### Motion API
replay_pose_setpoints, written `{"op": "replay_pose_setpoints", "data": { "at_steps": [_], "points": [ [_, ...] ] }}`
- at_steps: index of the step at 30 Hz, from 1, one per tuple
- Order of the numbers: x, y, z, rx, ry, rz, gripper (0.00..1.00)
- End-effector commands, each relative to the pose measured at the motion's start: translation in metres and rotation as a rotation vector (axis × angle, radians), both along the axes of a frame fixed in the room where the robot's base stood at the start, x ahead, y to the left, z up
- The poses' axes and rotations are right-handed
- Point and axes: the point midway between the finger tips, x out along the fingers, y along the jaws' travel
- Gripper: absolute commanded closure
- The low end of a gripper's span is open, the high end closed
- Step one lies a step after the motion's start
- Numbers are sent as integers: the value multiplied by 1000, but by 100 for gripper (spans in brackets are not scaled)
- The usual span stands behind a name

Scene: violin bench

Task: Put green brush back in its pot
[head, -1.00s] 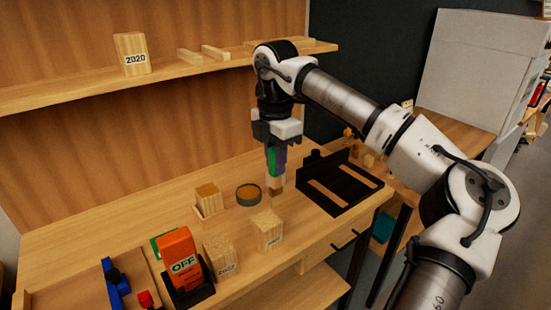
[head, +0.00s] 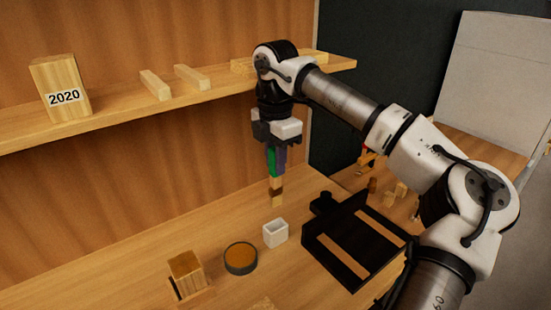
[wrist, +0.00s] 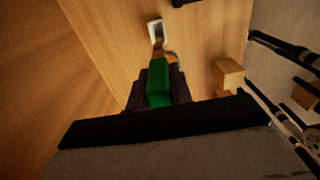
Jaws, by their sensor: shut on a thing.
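My gripper (head: 276,148) is shut on the green brush (head: 271,162). The brush hangs about upright, its green handle between the dark fingers and its tan and brown end downward. A small white square pot (head: 275,234), open at the top, stands on the bench. In the head view the brush's lower end is just above the pot in the picture, apart from it. In the wrist view the green handle (wrist: 158,82) points toward the white pot (wrist: 156,32), and the brush's lower end shows close beside the pot's image. The inside bottom of the pot is not clear.
A round dark dish (head: 240,258) with orange-brown contents is left of the pot, with a wooden block (head: 187,275) farther left. A black tray (head: 325,247) with wooden strips lies to the right. A shelf (head: 215,92) with a "2020" block (head: 62,88) runs behind.

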Motion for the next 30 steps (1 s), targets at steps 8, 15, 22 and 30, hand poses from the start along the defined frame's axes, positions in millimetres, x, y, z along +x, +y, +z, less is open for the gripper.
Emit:
{"op": "replay_pose_setpoints", "data": {
  "at_steps": [8, 15, 22, 30],
  "points": [
    [0, 0, 0, 0, 0, 0, 100],
    [0, 0, 0, 0, 0, 0, 100],
    [0, 0, -6, 1, 2, 0, 100],
    [0, 0, -30, 1, 1, 0, 100]
  ]
}}
